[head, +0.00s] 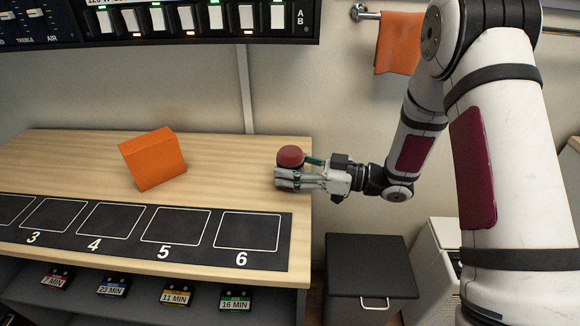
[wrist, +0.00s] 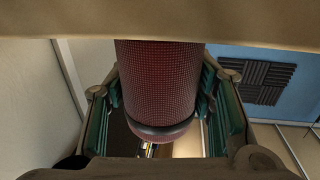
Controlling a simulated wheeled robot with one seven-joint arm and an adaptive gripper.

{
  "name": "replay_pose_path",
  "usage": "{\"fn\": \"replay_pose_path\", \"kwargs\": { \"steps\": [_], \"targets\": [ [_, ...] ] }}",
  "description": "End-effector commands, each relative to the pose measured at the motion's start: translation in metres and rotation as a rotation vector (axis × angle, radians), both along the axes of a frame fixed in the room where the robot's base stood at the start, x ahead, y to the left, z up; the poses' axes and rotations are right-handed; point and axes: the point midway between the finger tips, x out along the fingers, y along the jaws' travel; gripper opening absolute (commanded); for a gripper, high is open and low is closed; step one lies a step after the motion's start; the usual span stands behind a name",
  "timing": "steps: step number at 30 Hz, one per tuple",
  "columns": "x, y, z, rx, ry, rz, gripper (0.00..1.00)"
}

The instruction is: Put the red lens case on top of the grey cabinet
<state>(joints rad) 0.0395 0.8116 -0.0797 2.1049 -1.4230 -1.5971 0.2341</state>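The red lens case (head: 291,155) is at the right end of the wooden table, its round red top showing above my gripper (head: 298,178). My gripper reaches in level from the right, its near finger hiding the lower part of the case. In the wrist view, the case (wrist: 160,85) is a textured dark red cylinder with a black rim, between the green-padded fingers of my gripper (wrist: 160,100). I cannot tell whether the pads press on it, or whether it touches the table. The dark grey cabinet (head: 370,265), with a light handle, stands lower right; its top is bare.
The wooden table (head: 225,180) carries an orange block (head: 153,158) and a black strip (head: 200,256) of numbered squares. Labelled timers (head: 235,301) sit on the shelf below. A white unit (head: 440,250) stands right of the cabinet. An orange cloth (head: 397,43) hangs on a rail.

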Motion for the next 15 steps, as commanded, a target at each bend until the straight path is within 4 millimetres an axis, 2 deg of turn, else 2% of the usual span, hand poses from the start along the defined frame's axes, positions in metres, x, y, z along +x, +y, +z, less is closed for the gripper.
{"fn": "replay_pose_path", "kwargs": {
  "steps": [1,3,15],
  "targets": [
    [0.0,0.0,-0.0006,-0.001,0.001,0.0,0.58],
    [-0.0001,0.0,-0.0004,-0.001,0.001,0.0,0.69],
    [-0.0004,-0.0022,0.004,-0.001,0.0,-0.001,0.69]
  ]
}}
